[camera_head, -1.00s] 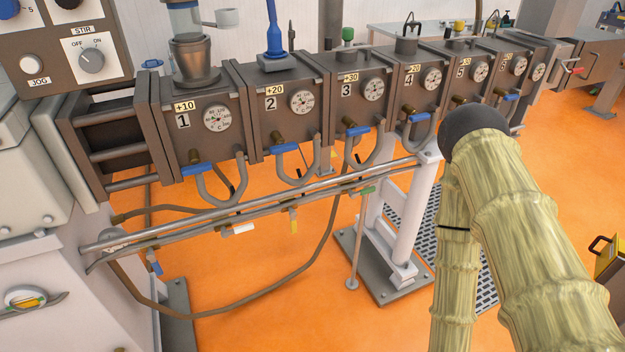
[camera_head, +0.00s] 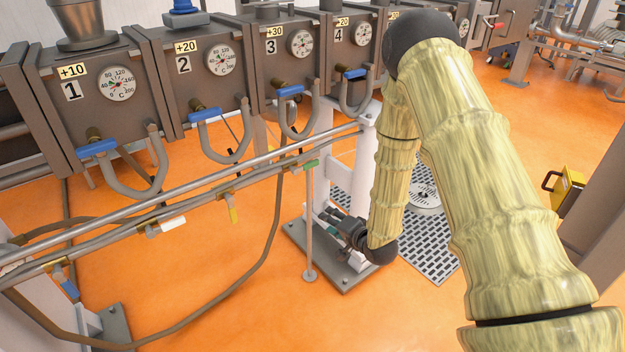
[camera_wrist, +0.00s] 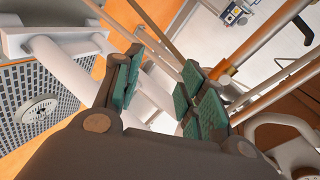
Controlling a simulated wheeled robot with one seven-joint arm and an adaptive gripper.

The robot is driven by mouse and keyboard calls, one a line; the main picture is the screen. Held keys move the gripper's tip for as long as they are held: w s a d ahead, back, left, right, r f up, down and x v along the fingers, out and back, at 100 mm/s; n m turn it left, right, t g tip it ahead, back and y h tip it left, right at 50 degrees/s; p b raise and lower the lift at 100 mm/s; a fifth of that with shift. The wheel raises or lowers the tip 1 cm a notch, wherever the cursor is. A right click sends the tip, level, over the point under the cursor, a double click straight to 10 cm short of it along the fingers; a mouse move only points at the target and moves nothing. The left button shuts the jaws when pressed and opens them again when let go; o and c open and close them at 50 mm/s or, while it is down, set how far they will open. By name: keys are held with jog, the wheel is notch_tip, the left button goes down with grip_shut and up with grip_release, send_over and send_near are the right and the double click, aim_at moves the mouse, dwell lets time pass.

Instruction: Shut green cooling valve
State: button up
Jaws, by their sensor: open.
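The green valve handle (camera_head: 310,165) sits on the lower pipe below the unit marked 3, above a thin vertical rod. My gripper (camera_head: 328,214) is low beside the white support column, below and slightly right of the green handle, and apart from it. In the wrist view my gripper (camera_wrist: 160,84) shows two fingers with teal pads, spread apart with nothing held between them. I cannot make out the green handle in the wrist view.
A yellow handle (camera_head: 232,214) and a white one (camera_head: 173,224) sit on the same pipe to the left. Blue handles (camera_head: 289,91) hang under the numbered units. The white column (camera_head: 356,165) stands close to my gripper. Orange floor (camera_head: 190,290) is open below the pipes.

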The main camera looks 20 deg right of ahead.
aim_at(314, 165)
jog(key=w+d+r+m+t+y+b, duration=0.3)
jog(key=w+r+t+b, duration=0.1)
jog(key=w+r, duration=0.5)
jog(key=b+x, duration=0.1)
jog(key=x, duration=0.9)
jog(key=shift+w+a+f, duration=0.1)
jog(key=shift+w+f, duration=0.05)
jog(key=shift+w, duration=0.05)
grip_shut()
